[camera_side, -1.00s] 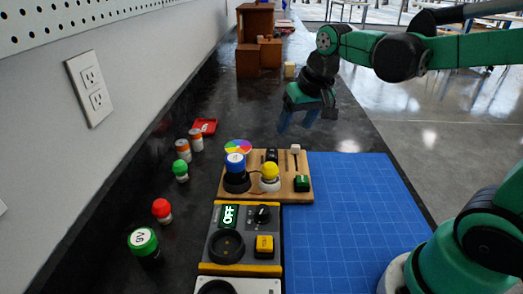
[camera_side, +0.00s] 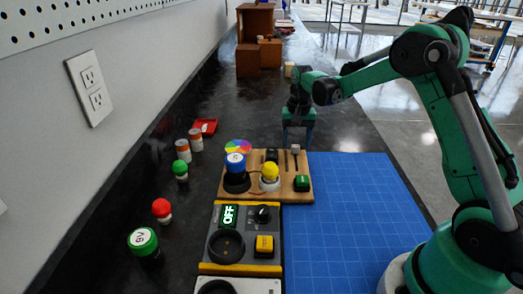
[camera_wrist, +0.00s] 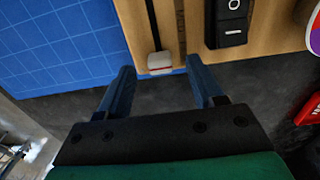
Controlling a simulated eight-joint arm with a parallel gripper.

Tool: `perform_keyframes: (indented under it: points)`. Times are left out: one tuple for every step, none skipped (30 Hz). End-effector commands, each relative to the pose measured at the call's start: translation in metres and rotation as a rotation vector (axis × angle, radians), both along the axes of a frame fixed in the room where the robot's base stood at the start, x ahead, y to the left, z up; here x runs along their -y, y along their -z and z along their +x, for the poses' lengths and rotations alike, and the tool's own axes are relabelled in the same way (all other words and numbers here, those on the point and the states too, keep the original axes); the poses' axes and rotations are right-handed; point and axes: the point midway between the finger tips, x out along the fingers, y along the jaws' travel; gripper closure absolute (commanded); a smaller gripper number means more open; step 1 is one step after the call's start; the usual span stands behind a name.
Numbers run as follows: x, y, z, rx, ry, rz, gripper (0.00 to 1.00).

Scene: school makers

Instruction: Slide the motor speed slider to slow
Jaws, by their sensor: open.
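The motor speed slider's white knob (camera_side: 295,148) sits at the far end of its dark slot on the wooden board (camera_side: 229,187). In the wrist view the knob (camera_wrist: 160,66) is close to the board's edge, with the slot running away from it. My gripper (camera_side: 297,146) points down at the far edge of the board, around the slider's end. In the wrist view its two blue fingers (camera_wrist: 160,68) are open, one on each side of the knob, with gaps to both.
A black rocker switch (camera_wrist: 230,22) stands beside the slider. A blue mat (camera_side: 350,220) lies clear to the right.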

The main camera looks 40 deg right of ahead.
Motion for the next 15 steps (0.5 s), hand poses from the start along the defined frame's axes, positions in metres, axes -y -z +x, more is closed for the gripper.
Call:
perform_keyframes:
  points:
    - [-0.0001, 0.005, 0.0002, 0.0, -0.001, 0.0, 0.39]
    - [-0.0001, 0.0071, 0.0, 0.0, -0.001, 0.0, 0.39]
    - [-0.0002, 0.0091, -0.0001, 0.001, -0.001, -0.001, 0.39]
    - [-0.0002, 0.0101, -0.0001, 0.001, -0.001, -0.001, 0.39]
    - [-0.0002, 0.0107, -0.0001, 0.001, -0.001, -0.001, 0.39]
    - [-0.0004, 0.0111, -0.0001, 0.001, -0.001, -0.001, 0.39]
    - [-0.0004, 0.0111, -0.0001, 0.001, -0.001, -0.001, 0.39]
    - [-0.0004, 0.011, -0.0001, 0.001, -0.001, -0.001, 0.39]
    - [-0.0004, 0.0109, -0.0001, 0.001, -0.002, -0.001, 0.39]
    - [-0.0004, 0.0109, -0.0001, 0.001, -0.002, -0.001, 0.39]
    - [-0.0004, 0.0108, -0.0001, 0.001, -0.002, -0.001, 0.39]
    - [-0.0004, 0.0108, -0.0001, 0.001, -0.002, -0.001, 0.48]
    - [-0.0004, 0.0107, -0.0001, 0.001, -0.002, -0.001, 0.57]
    - [-0.0004, 0.0107, -0.0001, 0.001, -0.002, -0.001, 0.65]
    - [-0.0004, 0.0107, -0.0001, 0.001, -0.002, -0.001, 0.76]
